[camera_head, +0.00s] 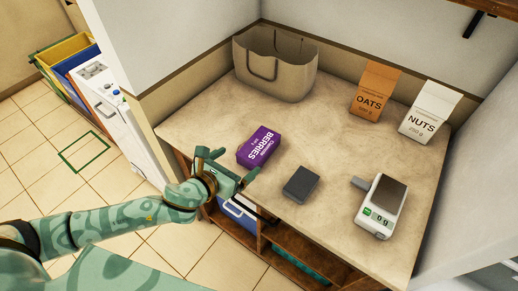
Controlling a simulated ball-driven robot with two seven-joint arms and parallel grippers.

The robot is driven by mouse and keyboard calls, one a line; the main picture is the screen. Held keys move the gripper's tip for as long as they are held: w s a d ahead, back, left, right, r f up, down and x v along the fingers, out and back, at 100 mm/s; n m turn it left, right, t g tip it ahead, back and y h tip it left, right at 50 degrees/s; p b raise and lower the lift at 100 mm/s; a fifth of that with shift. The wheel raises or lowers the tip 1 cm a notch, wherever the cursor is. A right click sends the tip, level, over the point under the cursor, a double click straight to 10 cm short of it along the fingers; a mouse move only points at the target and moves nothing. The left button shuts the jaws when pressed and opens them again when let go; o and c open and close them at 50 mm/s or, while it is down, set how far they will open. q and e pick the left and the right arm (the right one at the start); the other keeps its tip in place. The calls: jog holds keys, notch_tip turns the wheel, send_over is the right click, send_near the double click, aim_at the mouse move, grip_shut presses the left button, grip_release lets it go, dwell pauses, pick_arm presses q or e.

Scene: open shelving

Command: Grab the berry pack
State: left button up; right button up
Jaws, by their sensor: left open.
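The berry pack (260,146) is a purple box lettered BERRIES, lying on the beige counter (330,150) near its front left edge. My left gripper (233,166) reaches in from the left at the counter's front edge, just to the left of and in front of the pack. Its fingers are open, with nothing visible between them. I cannot tell whether a fingertip touches the pack. My right gripper is not in view.
A dark grey block (301,184) lies right of the pack. A scale (382,205) stands at the right. A beige bag (275,65), an orange OATS pack (374,90) and a white NUTS pack (430,112) stand along the back. The counter's middle is clear.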

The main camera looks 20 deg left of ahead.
aim_at(254, 150)
pick_arm(q)
jog(key=b+x, duration=0.1)
jog(key=x, duration=0.5)
jog(key=shift+s+f, duration=0.1)
jog(key=b+x, duration=0.2)
jog(key=x, duration=0.3)
jog(key=shift+f, duration=0.2)
jog(key=shift+a+r, duration=0.1)
jog(key=shift+r, duration=0.05)
jog(key=shift+c, duration=0.9)
jog(key=c, duration=1.1)
